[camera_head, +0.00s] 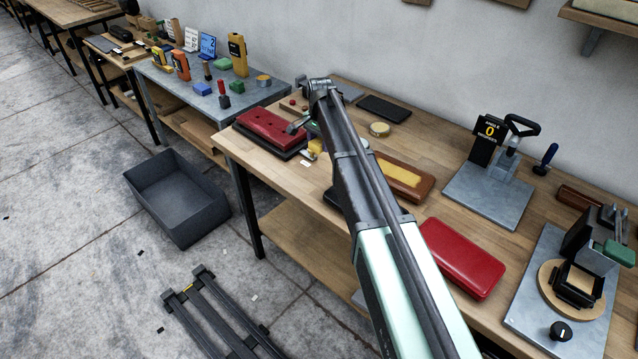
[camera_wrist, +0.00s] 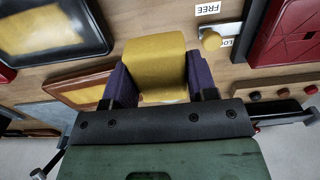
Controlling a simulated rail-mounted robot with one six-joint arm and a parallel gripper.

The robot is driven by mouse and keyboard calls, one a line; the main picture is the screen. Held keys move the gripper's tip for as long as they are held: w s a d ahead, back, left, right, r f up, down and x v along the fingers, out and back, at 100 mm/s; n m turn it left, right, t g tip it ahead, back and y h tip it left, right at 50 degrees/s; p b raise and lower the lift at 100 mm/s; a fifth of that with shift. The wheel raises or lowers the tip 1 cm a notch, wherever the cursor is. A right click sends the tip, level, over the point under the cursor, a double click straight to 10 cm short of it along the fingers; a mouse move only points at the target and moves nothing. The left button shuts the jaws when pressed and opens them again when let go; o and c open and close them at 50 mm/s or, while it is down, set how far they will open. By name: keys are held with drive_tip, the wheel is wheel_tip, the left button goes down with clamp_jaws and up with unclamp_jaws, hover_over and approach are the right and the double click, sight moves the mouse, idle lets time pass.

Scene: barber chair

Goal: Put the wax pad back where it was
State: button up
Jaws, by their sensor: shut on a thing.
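My gripper (camera_wrist: 152,78) is shut on a yellow block, which I take to be the wax pad (camera_wrist: 156,58), between its two dark purple fingers. My arm hides much of the gripper there. I cannot tell whether the pad touches the bench. A brown tray with a yellow inlay (camera_head: 402,178) lies right of my arm; a black-rimmed tray with a yellow inlay (camera_wrist: 50,28) shows in the wrist view.
A red case (camera_head: 462,257) lies near the bench's front edge. A small round yellow disc (camera_head: 380,129) and a black slab (camera_head: 384,108) lie behind. A press on a grey plate (camera_head: 488,192) stands right. A grey bin (camera_head: 178,195) is on the floor.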

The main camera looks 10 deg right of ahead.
sight(320, 174)
wheel_tip(320, 174, down, 12)
drive_tip(key=b, duration=0.8)
drive_tip(key=shift+r+b, duration=0.25)
drive_tip(key=shift+b, duration=0.15)
drive_tip(key=shift+r, duration=0.25)
drive_tip(key=shift+f, duration=0.15)
drive_tip(key=o, duration=0.8)
drive_tip(key=shift+o, duration=0.2)
wheel_tip(320, 174, up, 13)
drive_tip(key=p, duration=1.2)
drive_tip(key=shift+f+p, duration=0.15)
drive_tip(key=shift+p, duration=0.25)
drive_tip(key=shift+s+f, duration=0.15)
drive_tip(key=shift+s, duration=0.15)
drive_tip(key=s+n, duration=1)
drive_tip(key=s, duration=2.3)
drive_tip(key=shift+s+n, duration=0.3)
